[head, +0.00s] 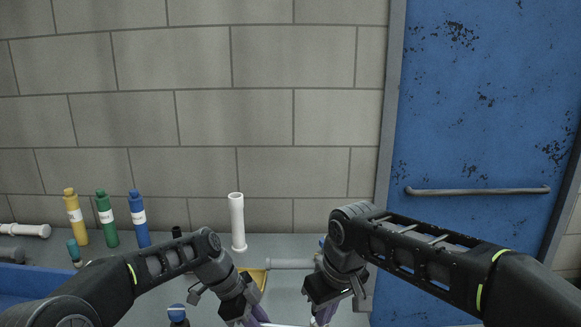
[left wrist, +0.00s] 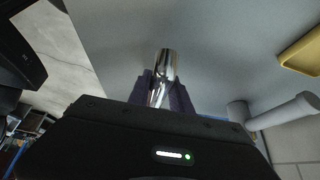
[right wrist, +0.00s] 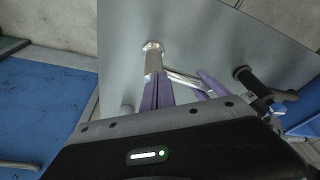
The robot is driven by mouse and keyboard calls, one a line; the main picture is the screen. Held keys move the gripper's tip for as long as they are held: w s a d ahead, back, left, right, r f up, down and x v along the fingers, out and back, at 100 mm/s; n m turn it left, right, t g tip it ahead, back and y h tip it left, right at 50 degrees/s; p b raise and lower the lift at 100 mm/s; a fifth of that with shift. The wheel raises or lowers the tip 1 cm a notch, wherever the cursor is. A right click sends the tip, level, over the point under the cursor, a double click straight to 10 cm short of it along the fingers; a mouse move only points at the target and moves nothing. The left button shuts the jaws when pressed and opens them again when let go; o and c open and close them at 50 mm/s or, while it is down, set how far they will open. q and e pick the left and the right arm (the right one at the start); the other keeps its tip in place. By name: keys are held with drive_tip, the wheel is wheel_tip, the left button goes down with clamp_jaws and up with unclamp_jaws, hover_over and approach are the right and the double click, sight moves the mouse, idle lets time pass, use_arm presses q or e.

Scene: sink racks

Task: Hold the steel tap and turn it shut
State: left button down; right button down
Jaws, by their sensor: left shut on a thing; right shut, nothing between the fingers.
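The steel tap (right wrist: 153,55) shows in the right wrist view as a shiny post with a thin bar running right from it. In the left wrist view a shiny steel cylinder of it (left wrist: 166,62) stands between the purple fingers of my left gripper (left wrist: 162,97), which is shut on it. In the head view my left gripper (head: 261,318) is low in the middle, and the tap is mostly hidden. My right gripper (head: 321,317) is just right of it, shut and empty. Its fingers (right wrist: 157,92) overlap the post in the right wrist view; I cannot tell whether they touch.
Yellow (head: 76,222), green (head: 107,222) and blue (head: 140,222) bottles stand at the back left. A white pipe (head: 238,225) stands upright near the wall. A grey pipe (head: 289,263) lies behind the grippers, next to a yellow tray (head: 258,276). A blue door (head: 470,120) is at right.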

drive_tip(key=shift+s+d, duration=0.1)
drive_tip(key=shift+s, duration=0.15)
drive_tip(key=w+v, duration=0.1)
drive_tip(key=v, duration=0.4)
drive_tip(key=shift+a+r, duration=0.3)
drive_tip(key=shift+r, duration=0.25)
drive_tip(key=shift+d, duration=0.1)
drive_tip(key=w+d+n+y, duration=0.1)
drive_tip(key=w+n, duration=0.1)
drive_tip(key=n, duration=0.1)
drive_tip(key=w+d+r+n+y, duration=0.1)
drive_tip(key=d+n+y, duration=0.1)
drive_tip(key=n, duration=0.1)
drive_tip(key=shift+w+d+y, duration=0.2)
drive_tip(key=shift+w+y, duration=0.1)
drive_tip(key=shift+w, duration=0.1)
drive_tip(key=shift+f, duration=0.2)
